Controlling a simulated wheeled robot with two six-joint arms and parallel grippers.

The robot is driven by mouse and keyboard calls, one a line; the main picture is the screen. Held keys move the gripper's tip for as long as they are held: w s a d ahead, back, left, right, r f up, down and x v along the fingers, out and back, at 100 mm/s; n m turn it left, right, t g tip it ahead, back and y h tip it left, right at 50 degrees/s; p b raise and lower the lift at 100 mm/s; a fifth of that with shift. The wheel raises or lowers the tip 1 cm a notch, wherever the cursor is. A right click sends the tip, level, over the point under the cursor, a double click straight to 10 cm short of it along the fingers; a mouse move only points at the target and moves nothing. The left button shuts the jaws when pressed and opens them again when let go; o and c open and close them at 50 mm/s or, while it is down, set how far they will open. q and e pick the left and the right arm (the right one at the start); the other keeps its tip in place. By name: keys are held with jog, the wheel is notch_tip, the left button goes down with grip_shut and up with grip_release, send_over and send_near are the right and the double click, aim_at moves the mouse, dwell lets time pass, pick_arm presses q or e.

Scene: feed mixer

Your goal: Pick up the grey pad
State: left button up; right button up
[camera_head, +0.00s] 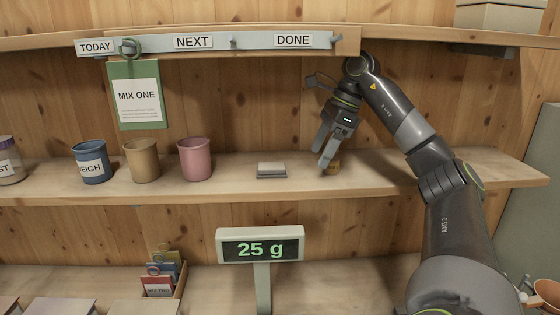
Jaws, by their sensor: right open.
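A small grey pad (271,174) lies on the wooden shelf, right of the pink cup; its top is pale and its lower edge is darker grey. My right gripper (321,160) is open, its fingers pointing down just above the shelf, to the right of the grey pad and apart from it. My left gripper is not in view.
Blue (91,163), tan (142,160) and pink (194,158) cups stand left on the shelf (225,190). A scale display reading 25 g (260,247) stands below its front edge. A label rail (210,42) hangs above. The shelf right of the fingers is clear.

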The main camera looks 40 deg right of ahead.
aim_at(264, 165)
jog(key=w+a+p, duration=0.1)
jog(key=a, duration=0.1)
jog(key=w+a+p, duration=0.1)
jog(key=w+a, duration=0.1)
jog(key=w+a+p, duration=0.1)
jog(key=a, duration=0.1)
jog(key=shift+w+a+r+p, duration=0.15)
jog(key=shift+w+r+p, duration=0.15)
jog(key=shift+w+p, duration=0.1)
jog(key=shift+w+a+f, duration=0.15)
jog(key=shift+w, duration=0.1)
jog(key=shift+w+a, duration=0.15)
jog(key=shift+a, duration=0.05)
jog(key=w+a+p, duration=0.2)
jog(key=shift+a+r+p, duration=0.2)
jog(key=shift+a+p, duration=0.1)
jog(key=shift+p, duration=0.1)
jog(key=x, duration=0.3)
jog(key=shift+d+f, duration=0.15)
jog(key=shift+f, duration=0.1)
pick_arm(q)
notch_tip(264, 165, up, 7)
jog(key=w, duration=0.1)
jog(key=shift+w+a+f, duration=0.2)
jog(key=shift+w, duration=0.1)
pick_arm(e)
jog(key=shift+s+d, duration=0.1)
jog(key=shift+s, duration=0.05)
jog(key=shift+c, duration=0.3)
